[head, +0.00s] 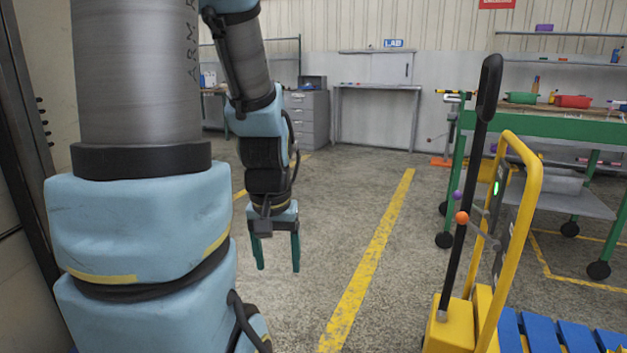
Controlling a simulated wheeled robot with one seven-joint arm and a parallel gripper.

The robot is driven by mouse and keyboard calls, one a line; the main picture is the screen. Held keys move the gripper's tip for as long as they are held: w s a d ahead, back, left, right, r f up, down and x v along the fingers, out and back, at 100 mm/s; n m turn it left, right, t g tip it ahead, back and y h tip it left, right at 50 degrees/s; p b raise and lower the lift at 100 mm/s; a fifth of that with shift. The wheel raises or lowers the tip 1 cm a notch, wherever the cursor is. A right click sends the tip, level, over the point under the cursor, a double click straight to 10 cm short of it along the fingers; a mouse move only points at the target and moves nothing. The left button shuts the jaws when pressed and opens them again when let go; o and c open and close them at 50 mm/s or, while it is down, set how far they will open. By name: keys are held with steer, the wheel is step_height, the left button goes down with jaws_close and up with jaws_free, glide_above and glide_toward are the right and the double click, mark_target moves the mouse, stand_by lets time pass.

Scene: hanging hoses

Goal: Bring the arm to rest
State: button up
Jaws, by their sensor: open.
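My gripper (277,252) hangs from my blue and grey arm in the middle left of the head view. It points straight down, with its two green fingers apart and nothing between them. Bare concrete floor shows behind and below the fingers. No hose shows clearly in this view. My large upper arm links fill the left side and hide what lies behind them.
A yellow cart frame (533,200) with a black pole (467,200) stands at right. Behind it is a green wheeled workbench (540,122). Grey drawers (308,120) and a table (375,88) line the back wall. The floor (335,210) between is clear.

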step_height(320, 180, up, 20)
steer(key=p, duration=1.8)
steer(key=shift+f, duration=0.15)
